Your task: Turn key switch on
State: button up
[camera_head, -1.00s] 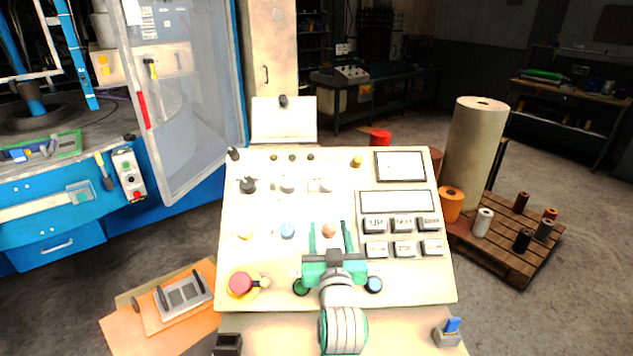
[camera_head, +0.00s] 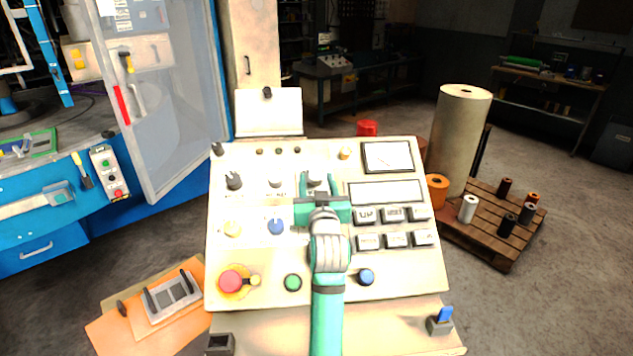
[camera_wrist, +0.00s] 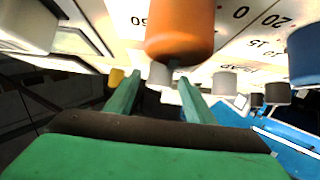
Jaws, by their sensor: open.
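The sloped cream control panel (camera_head: 328,295) carries the knobs and switches. A pale switch (camera_head: 315,176) in its upper row lies just ahead of my gripper (camera_head: 319,181); I cannot tell for sure that it is the key switch. In the wrist view, the two green fingers of my gripper (camera_wrist: 150,80) are spread apart with nothing gripped. A small white knob (camera_wrist: 160,76) appears between or just beyond the fingertips. An orange knob (camera_wrist: 180,32) is close to the camera, above the fingers; in the head view my gripper hides it.
A black knob (camera_head: 234,181) and a white knob (camera_head: 276,181) stand left in the same row. A blue knob (camera_head: 276,226), a red emergency button (camera_head: 231,281) and labelled keys (camera_head: 394,214) surround my arm. A display (camera_head: 388,157) is at upper right.

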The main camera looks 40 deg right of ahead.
jog(key=shift+w+d, duration=0.15)
jog(key=shift+w, duration=0.1)
jog(key=c, duration=1.1)
jog(key=shift+o, duration=0.2)
